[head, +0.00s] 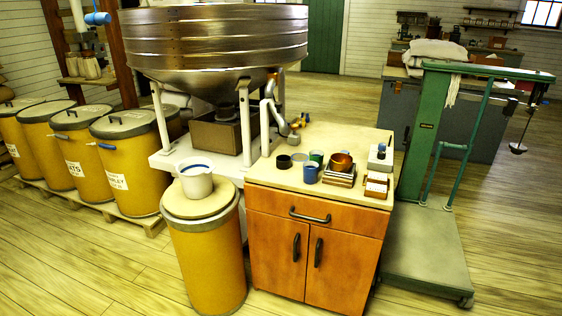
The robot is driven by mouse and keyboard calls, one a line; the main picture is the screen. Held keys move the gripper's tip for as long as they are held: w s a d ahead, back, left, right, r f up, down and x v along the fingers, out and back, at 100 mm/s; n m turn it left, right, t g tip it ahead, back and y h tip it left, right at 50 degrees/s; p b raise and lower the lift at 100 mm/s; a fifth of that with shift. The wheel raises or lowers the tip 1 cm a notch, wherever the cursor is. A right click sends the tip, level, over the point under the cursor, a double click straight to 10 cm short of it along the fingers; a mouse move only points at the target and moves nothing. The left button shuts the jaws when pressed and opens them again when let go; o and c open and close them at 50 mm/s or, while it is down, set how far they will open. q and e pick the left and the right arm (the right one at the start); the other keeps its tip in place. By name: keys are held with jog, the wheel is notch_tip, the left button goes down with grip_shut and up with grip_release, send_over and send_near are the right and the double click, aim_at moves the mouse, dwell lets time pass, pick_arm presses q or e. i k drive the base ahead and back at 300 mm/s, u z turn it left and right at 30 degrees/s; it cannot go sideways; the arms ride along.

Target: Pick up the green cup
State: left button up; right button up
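The green cup (317,157) stands upright on the light top of the orange wooden cabinet (265,180). It is small in the head view, and a blue cup (310,174) in front of it hides its lower part. A dark cup (283,162) and a grey cup (299,158) stand to its left. A copper bowl (342,160) is to its right. Neither of my grippers shows in the head view.
A large metal hopper (215,40) stands behind the cabinet. A green platform scale (425,245) stands to the right. The floor in front is partly clear.

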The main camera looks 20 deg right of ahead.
aim_at(316, 161)
jog(key=u, duration=0.4)
jog(key=i, duration=1.15)
jog(key=z, duration=0.75)
jog(key=i, duration=0.9)
jog(key=z, duration=0.3)
jog(key=k, duration=0.7)
jog(key=z, duration=0.55)
